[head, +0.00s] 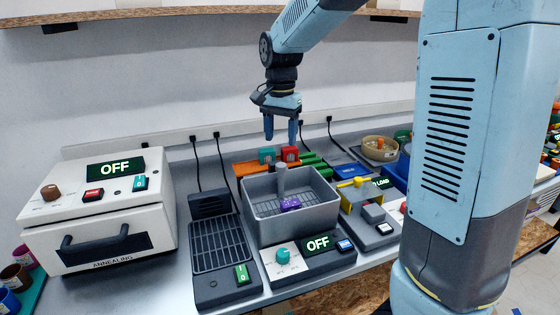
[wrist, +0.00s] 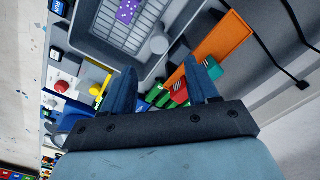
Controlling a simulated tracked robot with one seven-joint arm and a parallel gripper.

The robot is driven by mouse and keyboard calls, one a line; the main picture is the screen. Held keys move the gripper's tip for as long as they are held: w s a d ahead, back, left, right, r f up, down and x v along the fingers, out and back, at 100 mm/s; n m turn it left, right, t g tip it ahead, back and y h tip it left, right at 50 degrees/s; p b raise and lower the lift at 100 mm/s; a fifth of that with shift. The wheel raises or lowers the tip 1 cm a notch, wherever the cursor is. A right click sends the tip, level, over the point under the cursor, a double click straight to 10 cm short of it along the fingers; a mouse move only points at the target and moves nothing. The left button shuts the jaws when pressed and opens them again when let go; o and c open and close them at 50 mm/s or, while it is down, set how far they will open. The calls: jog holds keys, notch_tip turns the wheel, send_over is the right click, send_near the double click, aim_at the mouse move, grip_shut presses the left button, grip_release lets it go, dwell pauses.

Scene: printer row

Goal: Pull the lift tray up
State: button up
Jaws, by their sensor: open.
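The lift tray (head: 270,211) is a slatted grey rack low inside a grey open-topped tank (head: 311,217). An upright grey post with a rounded top (head: 281,178) rises from its far side; the post also shows in the wrist view (wrist: 159,44). A purple part (head: 290,204) lies on the slats and shows in the wrist view (wrist: 128,11). My gripper (head: 282,137) points down, open and empty, above the post and clear of it. In the wrist view its blue fingers (wrist: 162,72) are spread, with the post beyond the tips.
The tank's front panel (head: 308,256) has a teal knob and an OFF display. Left stand a grated dark unit (head: 220,247) and a white annealing oven (head: 99,208). Red and green blocks (head: 289,154) sit behind the tank. A yellow clamp device (head: 355,193) stands right.

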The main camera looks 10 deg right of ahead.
aim_at(281, 164)
notch_tip(281, 164, down, 8)
jog(key=shift+s+f, duration=0.1)
jog(key=shift+f, duration=0.15)
grip_shut()
dwell(0.7)
